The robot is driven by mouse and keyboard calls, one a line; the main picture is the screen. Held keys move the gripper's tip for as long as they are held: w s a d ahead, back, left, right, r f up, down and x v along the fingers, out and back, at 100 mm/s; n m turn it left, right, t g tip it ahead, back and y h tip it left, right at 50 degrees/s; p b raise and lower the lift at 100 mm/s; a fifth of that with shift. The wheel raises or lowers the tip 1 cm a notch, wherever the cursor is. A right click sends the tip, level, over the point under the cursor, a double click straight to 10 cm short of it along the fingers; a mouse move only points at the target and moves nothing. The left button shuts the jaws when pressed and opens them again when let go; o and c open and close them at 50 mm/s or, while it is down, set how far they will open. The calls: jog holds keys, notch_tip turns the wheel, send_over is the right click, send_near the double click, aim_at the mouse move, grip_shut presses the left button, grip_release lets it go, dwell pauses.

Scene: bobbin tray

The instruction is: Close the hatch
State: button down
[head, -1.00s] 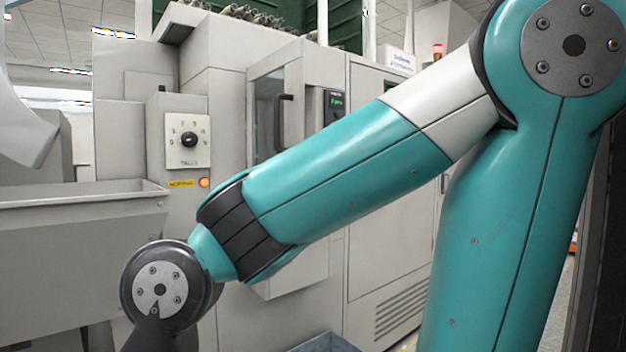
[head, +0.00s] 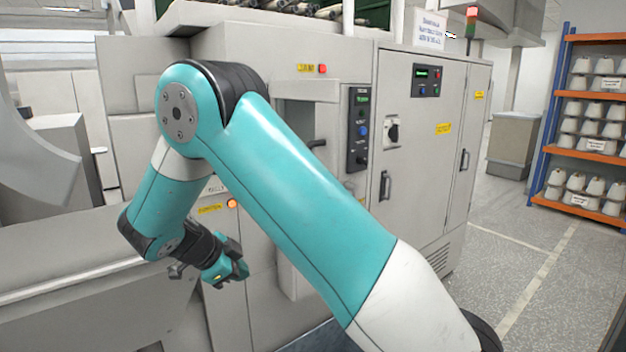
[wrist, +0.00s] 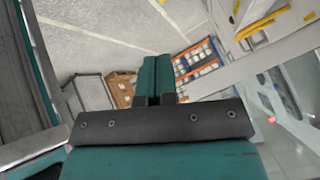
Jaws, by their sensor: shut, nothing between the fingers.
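The hatch is a pale grey door (head: 305,120) on the front of the machine, with a dark handle (head: 317,143). It shows in the head view at the middle, and my arm hides much of it. Its lower edge (head: 290,280) stands out below my arm; how far it is open I cannot tell. My gripper (head: 236,271) is to the lower left of the handle, in front of the machine, apart from the handle. In the wrist view its teal fingers (wrist: 154,78) are together with nothing between them.
A control panel (head: 358,130) sits right of the hatch, beside a cabinet (head: 415,190) with handles. A grey trough (head: 60,240) stands at left. Bobbin shelves (head: 590,145) stand at far right, with clear floor (head: 500,260) before them. The wrist view shows a brown box (wrist: 119,88).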

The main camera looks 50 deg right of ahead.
jog(key=d+r+m+g+h+p, duration=0.3)
jog(key=d+r+m+h+p, duration=0.45)
jog(key=m, duration=0.65)
jog(key=s+d+f+y+b, duration=0.1)
jog(key=s+d+b, duration=0.1)
jog(key=d+b, duration=0.4)
jog(key=s+d+f+b, duration=0.1)
jog(key=d+b, duration=0.5)
jog(key=b, duration=0.7)
jog(key=shift+s+d+f+y, duration=0.15)
jog(key=shift+s+f+y, duration=0.2)
jog(key=shift+s, duration=0.4)
jog(key=shift+r, duration=0.1)
jog(key=shift+d, duration=0.1)
